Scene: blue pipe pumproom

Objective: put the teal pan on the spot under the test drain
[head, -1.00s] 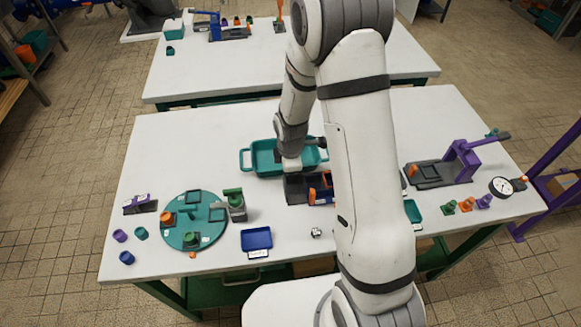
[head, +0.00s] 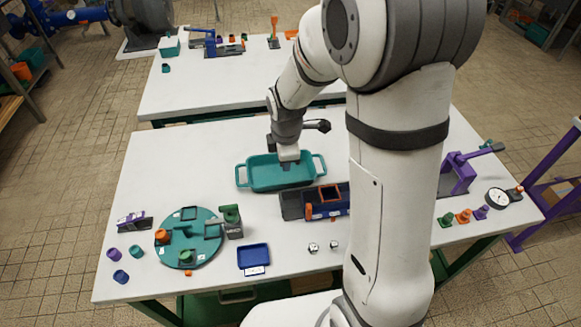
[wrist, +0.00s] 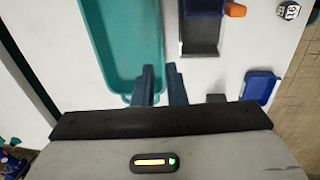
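The teal pan (head: 262,185), a shallow rectangular tray with a loop handle at each end, stands on the white table behind the dark fixture. In the wrist view the pan (wrist: 125,40) fills the left of the middle. My gripper (head: 288,164) is over the pan in the head view, pointing down. In the wrist view its two fingers (wrist: 161,72) are a small gap apart, with the pan's fixture-side wall lined up between them. They look above the pan, and I see no clear contact. I cannot tell which spot is under the test drain.
A dark fixture with a blue body and orange parts (head: 331,205) stands close in front of the pan. The table left of the pan is clear.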

